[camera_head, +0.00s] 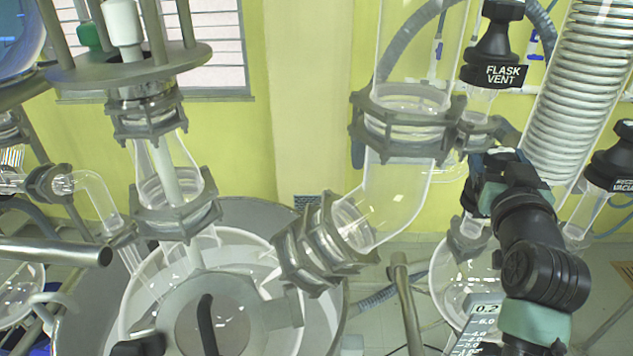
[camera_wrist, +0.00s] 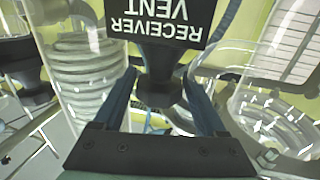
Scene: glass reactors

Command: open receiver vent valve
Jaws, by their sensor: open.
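The receiver vent valve has a black knob (camera_wrist: 158,88) and a black label reading RECEIVER VENT (camera_wrist: 162,22), upside down in the wrist view. My gripper (camera_wrist: 160,76) is open, with one blue finger on each side of the black knob. There appears to be a gap between the fingers and the knob, though contact is hard to judge. In the head view my gripper (camera_head: 505,160) is at the right, partly hidden by my arm. The receiver vent valve cannot be made out there.
The black FLASK VENT valve (camera_head: 497,45) stands above my gripper. A black vacuum valve (camera_head: 612,165) is at the right edge. A coiled glass condenser (camera_head: 570,95) rises behind my arm. A bent glass tube (camera_head: 400,195) with metal clamps is to the left.

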